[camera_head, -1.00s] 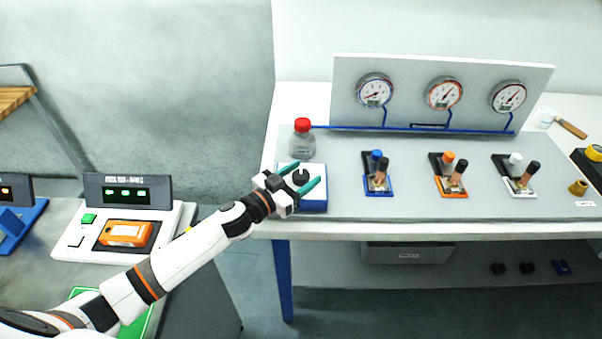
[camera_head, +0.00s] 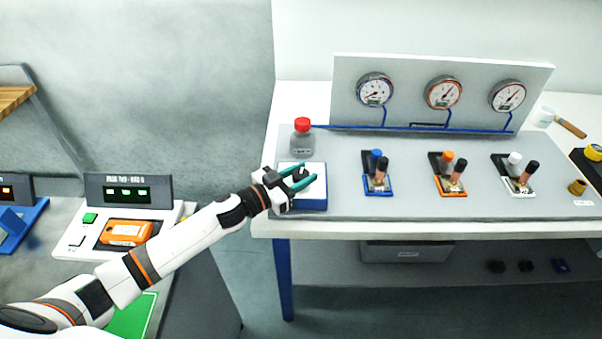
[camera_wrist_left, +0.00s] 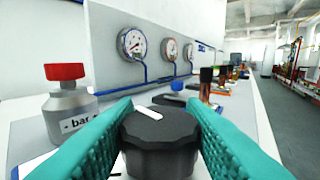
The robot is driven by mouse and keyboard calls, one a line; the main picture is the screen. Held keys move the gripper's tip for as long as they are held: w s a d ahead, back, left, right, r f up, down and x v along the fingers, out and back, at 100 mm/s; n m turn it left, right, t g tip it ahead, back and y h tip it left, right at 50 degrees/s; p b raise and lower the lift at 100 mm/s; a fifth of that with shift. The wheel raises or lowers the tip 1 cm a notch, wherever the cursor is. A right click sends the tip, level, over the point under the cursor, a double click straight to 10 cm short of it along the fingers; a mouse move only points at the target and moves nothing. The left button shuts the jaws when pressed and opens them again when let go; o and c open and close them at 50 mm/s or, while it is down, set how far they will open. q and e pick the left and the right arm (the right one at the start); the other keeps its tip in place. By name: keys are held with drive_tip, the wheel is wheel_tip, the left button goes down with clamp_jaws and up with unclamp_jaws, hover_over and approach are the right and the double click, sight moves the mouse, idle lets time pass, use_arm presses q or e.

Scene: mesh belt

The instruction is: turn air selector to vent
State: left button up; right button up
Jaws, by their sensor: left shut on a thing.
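The air selector is a black ribbed knob on a white-topped blue box (camera_head: 312,203) at the left end of the bench. In the left wrist view the knob (camera_wrist_left: 160,140) fills the space between my two teal fingers, with a white pointer mark on its top that slants toward the upper left. My left gripper (camera_head: 301,179) is shut on the knob, one finger on each side. The knob's lower part and any position labels are hidden. My right gripper is in neither view.
A grey bottle with a red cap (camera_head: 302,138) stands just behind the selector box. Blue, orange and white valve blocks (camera_head: 378,191) sit to the right. Three gauges (camera_head: 443,93) are on the back panel. A device with an orange unit (camera_head: 126,232) is at left.

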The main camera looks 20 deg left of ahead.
use_arm(q)
drive_tip(key=shift+a+m+g+h, duration=0.1)
drive_tip(key=shift+m+g+h, duration=0.7)
drive_tip(key=shift+m+h, duration=0.15)
drive_tip(key=shift+w+m+g+h+b, duration=0.1)
drive_tip(key=shift+m+g+h+b, duration=0.25)
drive_tip(key=shift+m+g+h, duration=0.55)
drive_tip(key=m+g+h+b, duration=0.2)
drive_tip(key=g, duration=0.1)
drive_tip(key=shift+f, duration=0.15)
drive_tip(key=shift+m+g+h+b, duration=0.55)
drive_tip(key=shift+m+g+b, duration=0.45)
drive_tip(key=shift+g, duration=0.6)
drive_tip(key=shift+r, duration=0.2)
drive_tip(key=o, duration=1)
